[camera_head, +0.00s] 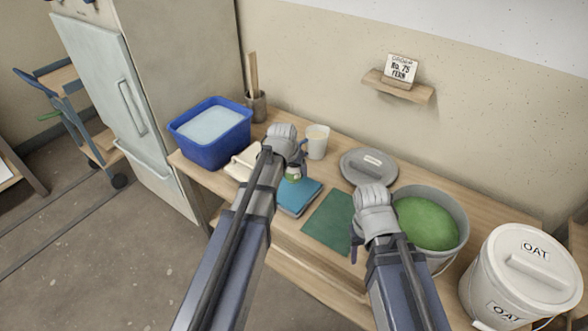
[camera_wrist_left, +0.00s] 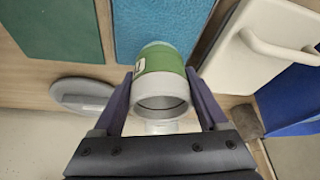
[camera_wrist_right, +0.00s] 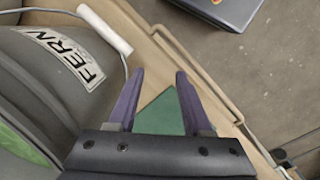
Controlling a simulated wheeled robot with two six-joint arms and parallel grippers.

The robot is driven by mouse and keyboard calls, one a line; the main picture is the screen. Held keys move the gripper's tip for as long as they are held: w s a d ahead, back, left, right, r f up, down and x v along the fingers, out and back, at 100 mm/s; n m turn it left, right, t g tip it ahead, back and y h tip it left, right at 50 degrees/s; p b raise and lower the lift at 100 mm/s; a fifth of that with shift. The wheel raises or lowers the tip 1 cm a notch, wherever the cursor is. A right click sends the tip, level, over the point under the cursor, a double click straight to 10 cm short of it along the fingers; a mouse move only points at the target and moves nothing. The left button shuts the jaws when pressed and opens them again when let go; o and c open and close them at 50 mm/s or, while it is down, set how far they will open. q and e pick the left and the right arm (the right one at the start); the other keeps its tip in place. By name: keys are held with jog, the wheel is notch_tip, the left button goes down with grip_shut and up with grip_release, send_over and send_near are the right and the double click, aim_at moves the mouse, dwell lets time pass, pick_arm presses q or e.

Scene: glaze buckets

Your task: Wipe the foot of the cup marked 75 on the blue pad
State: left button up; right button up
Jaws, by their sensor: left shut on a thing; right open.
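My left gripper (camera_head: 290,165) is shut on a small cup (camera_head: 293,173), which also shows in the left wrist view (camera_wrist_left: 160,92). The cup has a green band and a grey part with an open mouth facing the wrist camera. A pale mark sits on the green band, too small to read. The blue pad (camera_head: 302,197) lies on the table just beyond the green end of the cup, also in the left wrist view (camera_wrist_left: 160,22); I cannot tell whether they touch. My right gripper (camera_wrist_right: 158,80) is open and empty above the green mat (camera_head: 328,222).
A grey FERN bucket (camera_head: 462,225) of green glaze stands beside my right gripper. A closed OAT bucket (camera_head: 515,270) stands at right. A grey lid (camera_head: 368,167), pale mug (camera_head: 318,143), cream handled board (camera_head: 240,163) and blue tub (camera_head: 210,150) surround the pad. A card (camera_head: 402,69) reads No. 75 FERN.

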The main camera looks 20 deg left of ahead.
aim_at(294, 178)
pick_arm(q)
jog(key=shift+f+b, duration=2.05)
jog(key=shift+f, duration=0.2)
pick_arm(e)
jog(key=shift+f, duration=2.25)
pick_arm(q)
jog(key=shift+f+b, duration=0.6)
pick_arm(e)
jog(key=shift+f, duration=0.6)
pick_arm(q)
jog(key=shift+w, duration=0.1)
jog(key=shift+w+d, duration=0.35)
jog(key=shift+w, duration=0.45)
jog(key=shift+w+d, duration=0.3)
jog(key=shift+w, duration=0.5)
jog(key=shift+s, duration=0.1)
jog(key=shift+s+a, duration=0.4)
jog(key=shift+s, duration=0.7)
jog(key=shift+s+a, duration=0.4)
jog(key=shift+s, duration=0.75)
jog(key=shift+s+a, duration=0.4)
jog(key=shift+s, duration=0.7)
jog(key=shift+w, duration=0.15)
